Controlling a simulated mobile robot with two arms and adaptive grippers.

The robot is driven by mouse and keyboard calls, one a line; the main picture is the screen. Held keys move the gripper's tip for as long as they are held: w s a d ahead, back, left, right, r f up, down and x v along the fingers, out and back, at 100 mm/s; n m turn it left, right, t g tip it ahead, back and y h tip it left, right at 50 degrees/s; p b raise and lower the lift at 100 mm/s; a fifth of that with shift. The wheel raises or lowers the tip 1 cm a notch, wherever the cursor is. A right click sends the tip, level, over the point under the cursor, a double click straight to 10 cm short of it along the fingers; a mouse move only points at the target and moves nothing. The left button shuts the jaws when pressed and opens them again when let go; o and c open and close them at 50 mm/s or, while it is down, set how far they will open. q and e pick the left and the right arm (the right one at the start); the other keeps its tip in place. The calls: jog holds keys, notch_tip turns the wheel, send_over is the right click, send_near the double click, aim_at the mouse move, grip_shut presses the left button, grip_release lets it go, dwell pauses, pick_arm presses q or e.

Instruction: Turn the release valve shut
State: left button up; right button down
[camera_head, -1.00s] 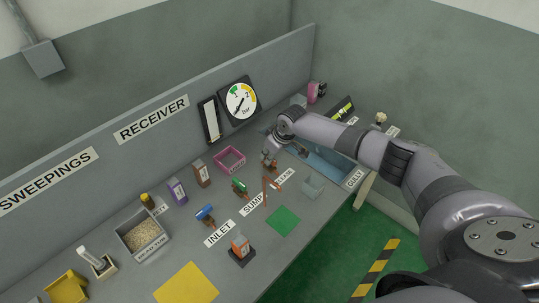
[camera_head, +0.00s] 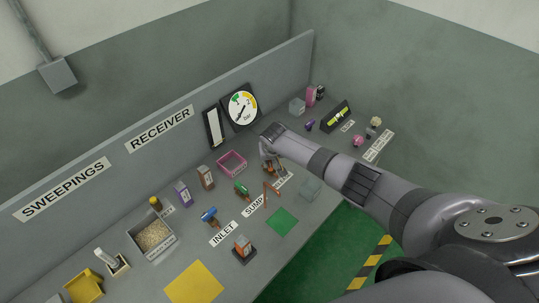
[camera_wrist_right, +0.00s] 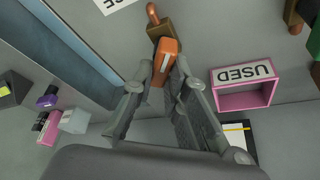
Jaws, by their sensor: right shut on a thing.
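The release valve has an orange handle (camera_wrist_right: 166,60) on a brown body (camera_wrist_right: 160,30); a label ending in "SE" is partly seen beside it in the right wrist view. My right gripper (camera_wrist_right: 166,80) has its two fingers on either side of the orange handle and is shut on it. In the head view my right gripper (camera_head: 269,168) is low over the bench at this valve, and the arm and fingers hide most of it. The handle's exact turn is hard to judge there. My left gripper is not in view.
The green-handled sump valve (camera_head: 242,188) and blue-handled inlet valve (camera_head: 209,215) stand to the left. A pink "USED" bin (camera_head: 232,163) is close behind, below the pressure gauge (camera_head: 241,106).

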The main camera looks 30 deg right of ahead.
jog(key=m+h, duration=0.1)
jog(key=m, duration=0.1)
jog(key=shift+a+m, duration=0.1)
jog(key=shift+m, duration=0.3)
jog(key=m+g, duration=0.1)
jog(key=m, duration=0.1)
jog(key=shift+f+m+h, duration=0.1)
jog(key=shift+m+h, duration=0.3)
jog(key=m+g+b, duration=0.1)
jog(key=m, duration=0.2)
jog(key=shift+h+b, duration=0.3)
jog(key=shift+b, duration=0.1)
jog(key=shift+m+g+b, duration=0.3)
jog(key=shift+m+b, duration=0.25)
jog(key=shift+m, duration=0.35)
jog(key=shift+h, duration=0.3)
jog(key=c, duration=1.6)
grip_release()
